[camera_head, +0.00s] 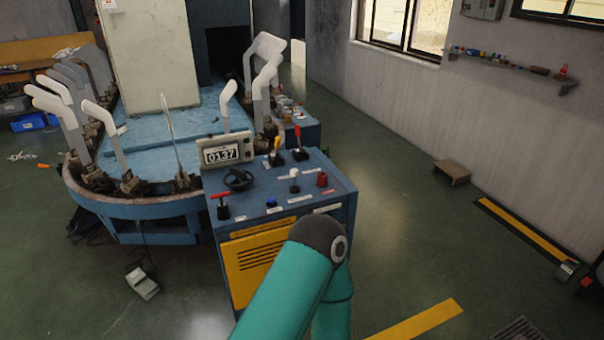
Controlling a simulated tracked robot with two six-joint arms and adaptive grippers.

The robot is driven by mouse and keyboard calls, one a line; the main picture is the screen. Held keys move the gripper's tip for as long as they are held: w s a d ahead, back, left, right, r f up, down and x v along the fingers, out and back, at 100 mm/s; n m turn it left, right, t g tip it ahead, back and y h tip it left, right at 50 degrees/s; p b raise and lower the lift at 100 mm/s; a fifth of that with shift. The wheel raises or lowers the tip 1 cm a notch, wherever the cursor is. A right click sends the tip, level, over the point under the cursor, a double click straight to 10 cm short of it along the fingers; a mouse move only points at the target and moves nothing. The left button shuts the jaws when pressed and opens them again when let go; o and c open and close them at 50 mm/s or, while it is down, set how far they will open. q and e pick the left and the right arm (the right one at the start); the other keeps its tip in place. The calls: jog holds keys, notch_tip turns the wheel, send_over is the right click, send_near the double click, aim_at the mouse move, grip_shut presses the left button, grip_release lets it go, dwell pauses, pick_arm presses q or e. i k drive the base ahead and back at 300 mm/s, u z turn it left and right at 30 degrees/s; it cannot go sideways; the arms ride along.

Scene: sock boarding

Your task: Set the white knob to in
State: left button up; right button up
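The white knob (294,173) stands on the sloped top of the blue control cabinet (330,209), right of the middle of the panel. It is small, and its setting and label are too small to read. A teal arm of mine with a dark joint rises from the bottom edge in front of the cabinet. Neither of my grippers shows, and no gripper is seen at the knob.
Around the knob are a red mushroom button (322,180), a blue button (271,202), a black handwheel (238,180), a red-handled switch (221,197), yellow (277,144) and red (297,135) levers, and a counter (222,154). A blue carousel with white sock forms stands behind. Floor at right is mostly clear.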

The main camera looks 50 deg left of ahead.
aim_at(293, 172)
jog(key=z, duration=0.1)
jog(key=i, duration=0.75)
jog(key=u, duration=1.3)
jog(key=i, duration=1.15)
jog(key=u, duration=0.6)
jog(key=k, duration=0.75)
jog(key=u, duration=0.15)
jog(key=i, duration=0.85)
jog(key=z, duration=0.1)
